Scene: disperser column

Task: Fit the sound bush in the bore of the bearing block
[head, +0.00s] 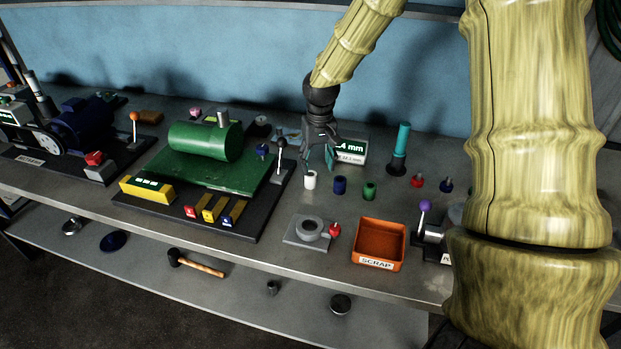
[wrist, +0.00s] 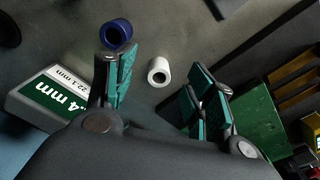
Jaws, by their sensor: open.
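Three small hollow bushes stand in a row on the bench: a white bush (head: 310,181), a blue bush (head: 340,186) and a green bush (head: 369,191). Which one is sound, I cannot tell. The grey bearing block (head: 296,238), with a round raised bore, sits nearer the front edge. My gripper (head: 317,168) is open and empty, pointing down close to the white bush. In the wrist view the white bush (wrist: 159,71) shows in the gap between my fingers (wrist: 163,88), and the blue bush (wrist: 116,33) lies just outside the left finger.
An orange scrap bin (head: 378,246) stands right of the block, with a red-topped piece (head: 334,230) between them. A measurement display (head: 351,150) is behind the bushes. A teal post (head: 400,146) stands to the right, a green machine (head: 204,142) to the left.

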